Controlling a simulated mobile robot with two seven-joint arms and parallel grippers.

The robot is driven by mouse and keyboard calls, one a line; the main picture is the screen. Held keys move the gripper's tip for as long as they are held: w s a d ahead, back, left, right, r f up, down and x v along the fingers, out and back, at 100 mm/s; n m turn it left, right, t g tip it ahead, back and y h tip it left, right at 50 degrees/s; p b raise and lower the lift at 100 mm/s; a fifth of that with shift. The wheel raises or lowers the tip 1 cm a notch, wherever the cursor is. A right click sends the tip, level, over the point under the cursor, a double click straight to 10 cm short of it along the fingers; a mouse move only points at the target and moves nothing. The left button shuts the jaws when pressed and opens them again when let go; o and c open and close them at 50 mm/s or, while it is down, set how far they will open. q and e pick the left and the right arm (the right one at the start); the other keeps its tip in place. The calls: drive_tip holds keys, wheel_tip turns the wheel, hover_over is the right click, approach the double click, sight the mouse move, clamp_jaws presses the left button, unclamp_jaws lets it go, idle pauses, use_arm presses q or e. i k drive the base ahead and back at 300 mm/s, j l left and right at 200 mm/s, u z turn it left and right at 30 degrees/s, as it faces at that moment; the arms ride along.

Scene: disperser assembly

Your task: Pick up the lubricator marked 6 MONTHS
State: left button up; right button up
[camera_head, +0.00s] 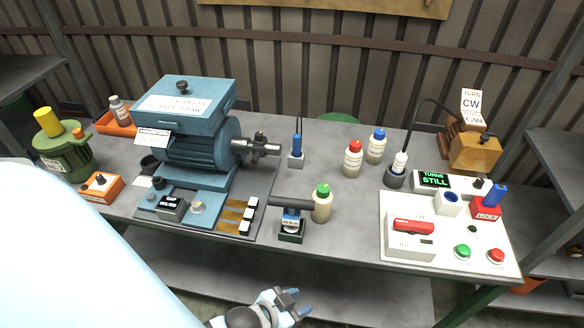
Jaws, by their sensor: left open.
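Several small cream bottle-shaped lubricators stand on the grey workbench (345,240). One has a red cap (353,158), one a blue cap (376,147), and one a green cap (322,204). The red and blue ones stand side by side at the back; the green one is nearer, beside a dark horizontal cylinder. Their markings are too small to read, so I cannot tell which says 6 MONTHS. My left gripper (297,303) is open and empty, low in front of the bench's front edge, apart from all lubricators. My right gripper is out of view.
A blue motor (195,140) fills the left of the bench. A white control panel (450,245) with a red handle and buttons stands at the right. A white-tipped tool (400,163) sits in a dark holder. Bare bench lies between the green-capped bottle and the panel.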

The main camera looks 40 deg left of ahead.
sight(320, 215)
drive_tip(key=i+l+u, duration=0.1)
drive_tip(key=u, duration=0.35)
drive_tip(key=l+u, duration=0.3)
drive_tip(key=u, duration=0.15)
drive_tip(key=l+u, duration=0.25)
drive_tip(key=u, duration=0.2)
drive_tip(key=i+l, duration=0.05)
